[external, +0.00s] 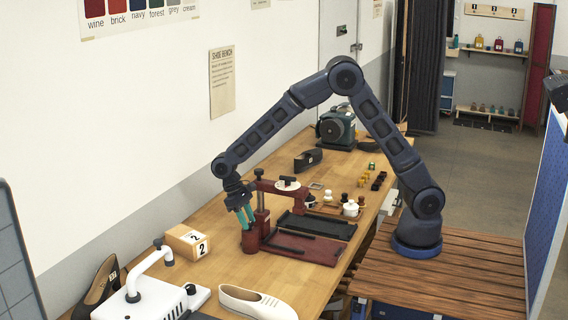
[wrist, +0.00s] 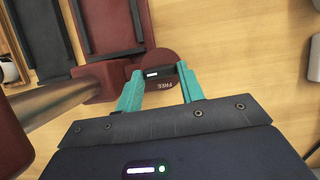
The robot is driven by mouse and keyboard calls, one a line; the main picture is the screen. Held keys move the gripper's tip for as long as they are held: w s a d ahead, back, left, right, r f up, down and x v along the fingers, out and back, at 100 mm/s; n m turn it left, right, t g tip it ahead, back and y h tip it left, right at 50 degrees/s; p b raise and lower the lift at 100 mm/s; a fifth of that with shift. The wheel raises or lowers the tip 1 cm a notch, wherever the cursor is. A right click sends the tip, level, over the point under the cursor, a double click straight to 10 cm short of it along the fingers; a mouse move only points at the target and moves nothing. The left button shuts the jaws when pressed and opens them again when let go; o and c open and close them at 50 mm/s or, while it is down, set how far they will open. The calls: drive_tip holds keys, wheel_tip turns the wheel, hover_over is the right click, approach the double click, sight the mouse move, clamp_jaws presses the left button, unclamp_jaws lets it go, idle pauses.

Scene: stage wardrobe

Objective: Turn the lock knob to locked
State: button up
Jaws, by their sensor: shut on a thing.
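The lock knob (wrist: 168,70) is a small dark bar with a white mark near its left end in the wrist view. It sits on a round dark-red plate (wrist: 164,56) with the word FREE, upside down in that view. My gripper (wrist: 160,71) has its teal fingers shut on the knob, one at each side. In the external view my gripper (external: 246,216) reaches down at the foot of the dark-red press (external: 262,215); the knob is hidden there. Any other word on the plate cannot be read.
The press's post stands close by my fingers, with a dark-red tray (external: 312,251) and a black tray (external: 320,226) beside it. A numbered block (external: 186,241), a white shoe (external: 257,303) and a white machine (external: 150,295) stand nearer the front. Bare tabletop lies between.

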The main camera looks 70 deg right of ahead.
drive_tip(key=shift+m, duration=0.3)
drive_tip(key=o, duration=1)
drive_tip(key=shift+r, duration=0.1)
drive_tip(key=v, duration=1)
drive_tip(key=shift+w+r, duration=0.2)
drive_tip(key=shift+r, duration=0.05)
drive_tip(key=shift+d, duration=0.2)
